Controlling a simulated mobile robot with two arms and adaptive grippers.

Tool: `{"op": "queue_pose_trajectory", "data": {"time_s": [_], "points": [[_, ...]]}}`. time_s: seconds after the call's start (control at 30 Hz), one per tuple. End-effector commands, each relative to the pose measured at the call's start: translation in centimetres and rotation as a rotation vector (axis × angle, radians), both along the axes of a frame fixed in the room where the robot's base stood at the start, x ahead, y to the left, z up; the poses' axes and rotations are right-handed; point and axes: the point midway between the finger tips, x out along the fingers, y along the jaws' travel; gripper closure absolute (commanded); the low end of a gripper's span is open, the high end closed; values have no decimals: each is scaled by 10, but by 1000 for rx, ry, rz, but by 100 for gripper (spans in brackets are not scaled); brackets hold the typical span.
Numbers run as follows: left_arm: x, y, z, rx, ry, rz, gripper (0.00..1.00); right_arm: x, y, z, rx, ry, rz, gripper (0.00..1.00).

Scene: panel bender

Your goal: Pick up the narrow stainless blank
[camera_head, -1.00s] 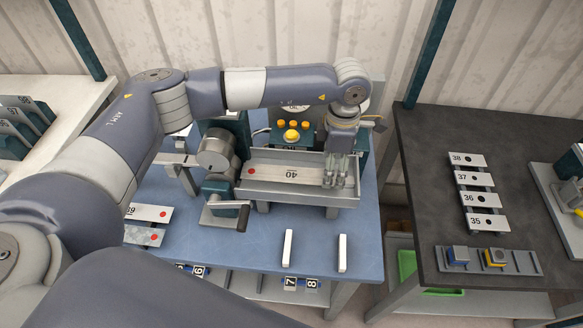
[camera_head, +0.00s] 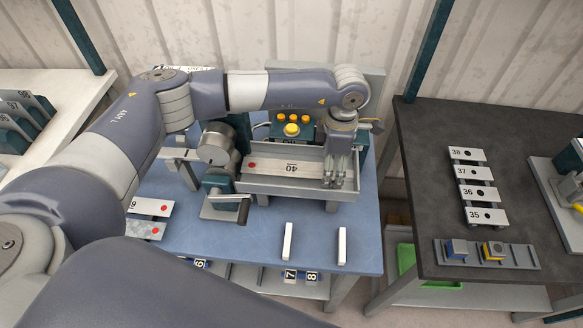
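A flat light metal blank marked 40 (camera_head: 275,166), with a red dot at its left end, lies in the grey tray (camera_head: 290,188) of the bench machine. My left gripper (camera_head: 337,182) points down at the tray's right end, by the blank's right end. Its fingers look close together; whether they touch or hold the blank cannot be made out. My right gripper is not in view.
A hand crank (camera_head: 243,208) sticks out at the machine's front left. Two upright white strips (camera_head: 288,241) stand on the blue table (camera_head: 325,218). The dark table (camera_head: 430,200) at right holds numbered plates (camera_head: 478,172) and a rack with blocks (camera_head: 487,254).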

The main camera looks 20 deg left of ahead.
Motion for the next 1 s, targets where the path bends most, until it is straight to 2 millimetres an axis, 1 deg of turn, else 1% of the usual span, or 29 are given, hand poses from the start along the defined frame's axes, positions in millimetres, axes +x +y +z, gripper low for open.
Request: {"op": "queue_pose_trajectory", "data": {"time_s": [0.27, 0.57, 0.67, 0.7, 0.77, 0.8, 0.83, 1.0], "points": [[0, 0, -2, 0, 0, 0, 35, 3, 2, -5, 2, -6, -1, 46], [0, 0, -2, 0, 0, 0, 35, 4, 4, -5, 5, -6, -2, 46], [0, 0, -2, 0, 0, 0, 55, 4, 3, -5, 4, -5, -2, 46], [0, 0, -2, 0, 0, 0, 64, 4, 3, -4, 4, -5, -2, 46], [0, 0, -2, 0, 0, 0, 78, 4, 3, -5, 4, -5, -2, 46], [0, 0, -2, 0, 0, 0, 87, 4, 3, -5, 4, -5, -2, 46], [0, 0, -2, 0, 0, 0, 94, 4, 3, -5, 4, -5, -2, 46], [0, 0, -2, 0, 0, 0, 94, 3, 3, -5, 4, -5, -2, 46]]}}
